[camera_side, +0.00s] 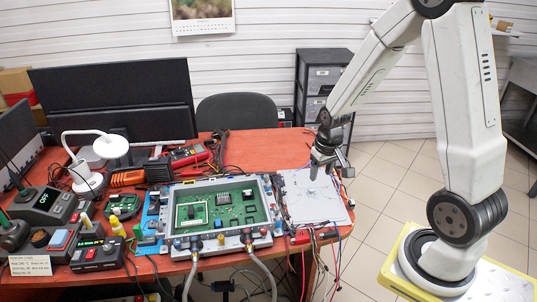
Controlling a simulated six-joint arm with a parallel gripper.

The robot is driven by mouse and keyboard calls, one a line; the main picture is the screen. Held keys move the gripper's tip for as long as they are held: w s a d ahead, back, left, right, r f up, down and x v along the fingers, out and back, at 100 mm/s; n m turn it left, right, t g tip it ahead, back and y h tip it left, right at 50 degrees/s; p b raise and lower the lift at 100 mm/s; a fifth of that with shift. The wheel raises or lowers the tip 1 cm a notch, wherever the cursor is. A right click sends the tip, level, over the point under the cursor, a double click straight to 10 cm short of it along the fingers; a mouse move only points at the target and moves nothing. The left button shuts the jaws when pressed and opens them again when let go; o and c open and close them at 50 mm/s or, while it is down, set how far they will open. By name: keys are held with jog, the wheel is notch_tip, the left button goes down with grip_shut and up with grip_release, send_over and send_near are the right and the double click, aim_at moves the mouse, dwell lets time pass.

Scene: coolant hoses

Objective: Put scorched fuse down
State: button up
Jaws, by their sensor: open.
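My gripper (325,166) is open and hangs over the back part of a flat light-grey panel (318,208) on the right side of the red table. I cannot tell whether its fingertips touch the panel. I cannot make out a scorched fuse; it may be too small to see or hidden by the gripper. Left of the panel, an open grey housing (180,242) holds a green circuit board (238,212). Two grey hoses (262,268) run down from the front of the housing.
The red table (262,147) carries meters, a white lamp (88,180) and monitors (115,100) at the left. Loose wires (305,240) lie in front of the panel. A dark drawer cabinet (322,80) stands behind.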

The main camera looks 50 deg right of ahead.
jog(key=s+a+r+n, duration=0.2)
jog(key=a, duration=0.5)
jog(key=s+a+r+n+t, duration=0.1)
jog(key=s+a+r+n, duration=0.1)
jog(key=a, duration=0.5)
jog(key=shift+s+a+r+y, duration=0.15)
jog(key=shift+r+y, duration=0.15)
jog(key=shift+r, duration=0.05)
jog(key=shift+c, duration=1.1)
